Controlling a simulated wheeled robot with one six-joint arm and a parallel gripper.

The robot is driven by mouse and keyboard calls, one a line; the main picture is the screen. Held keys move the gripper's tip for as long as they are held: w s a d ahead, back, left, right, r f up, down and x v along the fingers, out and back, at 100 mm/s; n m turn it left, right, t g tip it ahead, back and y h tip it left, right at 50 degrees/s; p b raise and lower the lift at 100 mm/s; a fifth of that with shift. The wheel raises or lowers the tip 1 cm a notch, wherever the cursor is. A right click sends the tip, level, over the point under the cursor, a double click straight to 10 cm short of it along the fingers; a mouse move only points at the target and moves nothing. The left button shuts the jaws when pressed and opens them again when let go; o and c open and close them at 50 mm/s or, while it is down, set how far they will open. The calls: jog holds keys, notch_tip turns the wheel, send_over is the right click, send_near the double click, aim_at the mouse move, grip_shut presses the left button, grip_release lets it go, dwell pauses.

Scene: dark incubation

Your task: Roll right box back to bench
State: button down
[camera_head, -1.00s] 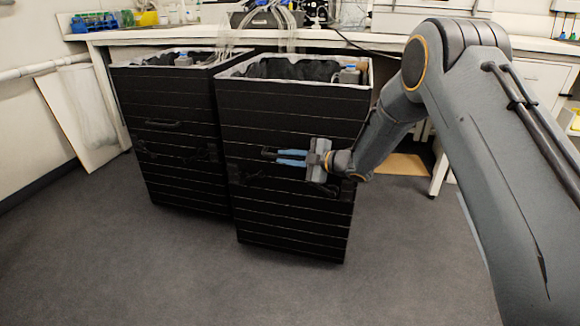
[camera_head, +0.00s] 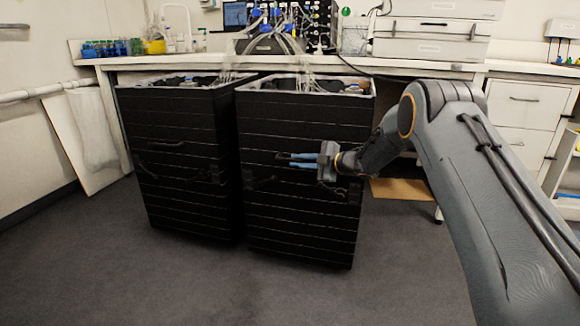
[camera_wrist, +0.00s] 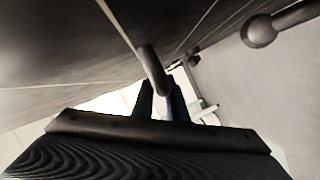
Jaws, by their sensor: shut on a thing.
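The right box (camera_head: 300,215) is a tall black box with horizontal pale lines and an open, light-rimmed top. It stands upright on the floor in front of the bench (camera_head: 420,68), beside the left box (camera_head: 185,205). My gripper (camera_head: 303,160) is at its front face, coming from the right, with blue fingers on the upper handle. In the wrist view the fingers (camera_wrist: 160,105) close around the dark handle bar (camera_wrist: 153,70). The exact finger contact is partly hidden. Tubes run from the box tops up to the bench.
Storage boxes (camera_head: 430,38) and tubed equipment (camera_head: 270,40) stand on the bench. White drawers (camera_head: 520,100) are at the right. A pale panel (camera_head: 90,135) leans at the left wall. The grey floor (camera_head: 200,285) in front is clear.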

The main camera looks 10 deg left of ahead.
jog(key=shift+r, duration=0.15)
jog(key=c, duration=1.8)
grip_release()
jog(key=shift+o, duration=0.2)
jog(key=p+v, duration=0.2)
jog(key=v, duration=0.5)
jog(key=shift+s+d, duration=0.15)
jog(key=shift+d, duration=0.2)
jog(key=shift+a+r, duration=0.1)
